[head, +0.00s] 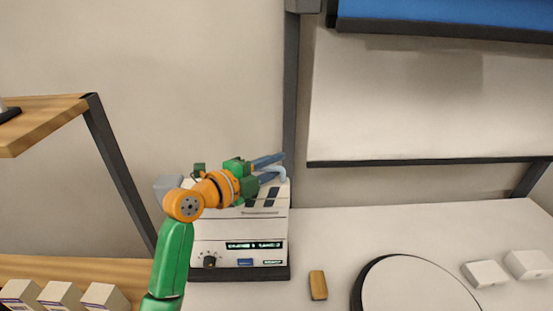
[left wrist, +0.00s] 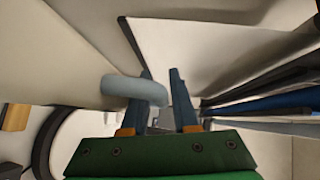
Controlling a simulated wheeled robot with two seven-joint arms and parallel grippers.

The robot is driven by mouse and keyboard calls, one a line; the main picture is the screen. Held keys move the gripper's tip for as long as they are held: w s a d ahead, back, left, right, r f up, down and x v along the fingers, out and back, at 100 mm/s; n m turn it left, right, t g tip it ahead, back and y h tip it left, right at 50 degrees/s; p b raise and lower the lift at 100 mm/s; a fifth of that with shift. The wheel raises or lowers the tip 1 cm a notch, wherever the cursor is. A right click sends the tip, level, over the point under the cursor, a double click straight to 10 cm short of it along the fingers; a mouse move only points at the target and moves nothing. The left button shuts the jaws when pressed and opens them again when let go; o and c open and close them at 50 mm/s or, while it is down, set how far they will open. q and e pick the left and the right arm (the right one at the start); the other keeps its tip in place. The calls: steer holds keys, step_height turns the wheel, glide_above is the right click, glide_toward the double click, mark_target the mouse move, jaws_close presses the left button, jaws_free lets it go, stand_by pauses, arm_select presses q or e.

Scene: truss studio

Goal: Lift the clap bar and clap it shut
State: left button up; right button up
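The white clapperboard unit (head: 225,232) stands on the white surface, with a knob, a lit display and a blue label on its front. Dark stripes mark its upper part, but my arm hides much of the top, so I cannot tell how far the clap bar is raised. The handle's bent end reaches between the fingers; a firm grip is not visible. My right gripper is not in view.
A wooden block (head: 318,285) and a round, dark-rimmed white disc (head: 420,287) lie right of the unit. Two white boxes (head: 485,274) (head: 528,264) are farther right. A wooden shelf (head: 45,118) is at left, with small boxes (head: 60,295) below. A dark post (head: 290,110) rises behind.

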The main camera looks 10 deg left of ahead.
arm_select(q)
steer(key=shift+d, duration=0.2)
steer(key=shift+w, duration=0.1)
jaws_close()
stand_by(1.3)
